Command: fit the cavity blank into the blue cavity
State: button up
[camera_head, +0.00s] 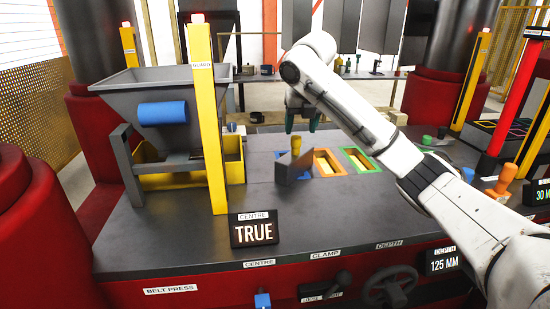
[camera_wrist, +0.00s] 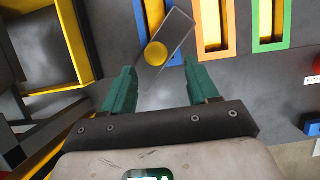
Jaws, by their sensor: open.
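The cavity blank (camera_head: 291,170) is a dark grey block with a yellow knob (camera_head: 296,145) on top. In the wrist view the blank (camera_wrist: 174,35) lies askew across the blue-rimmed cavity (camera_wrist: 142,30), its edges not in line with the rim. It hides much of that cavity; I cannot tell whether any part of it is inside. In the head view a bit of the blue rim (camera_head: 281,154) shows behind the blank. My gripper (camera_head: 300,125) is open and empty above the blank. In the wrist view the yellow knob (camera_wrist: 156,53) is just beyond the green fingertips, between their lines.
An orange-rimmed cavity (camera_head: 340,169) and a green-rimmed cavity (camera_head: 371,166) lie right of the blue one. A yellow post (camera_head: 207,130) and a grey hopper (camera_head: 150,88) over a yellow tray stand left. A display reading TRUE (camera_head: 254,230) stands in front. The tabletop before the cavities is clear.

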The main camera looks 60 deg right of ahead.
aim_at(296, 136)
jog(key=shift+w+d+f, duration=0.1)
jog(key=shift+w+d, duration=0.05)
jog(key=shift+w, duration=0.05)
jog(key=shift+w+d+f, duration=0.1)
jog(key=shift+w+f, duration=0.1)
jog(key=shift+f, duration=0.1)
jog(key=p+x, duration=0.1)
jog(key=x, duration=0.5)
jog(key=shift+w+f, duration=0.15)
jog(key=shift+f, duration=0.1)
grip_shut()
jog(key=shift+d+r, duration=0.1)
jog(key=shift+r, duration=0.1)
dwell(0.7)
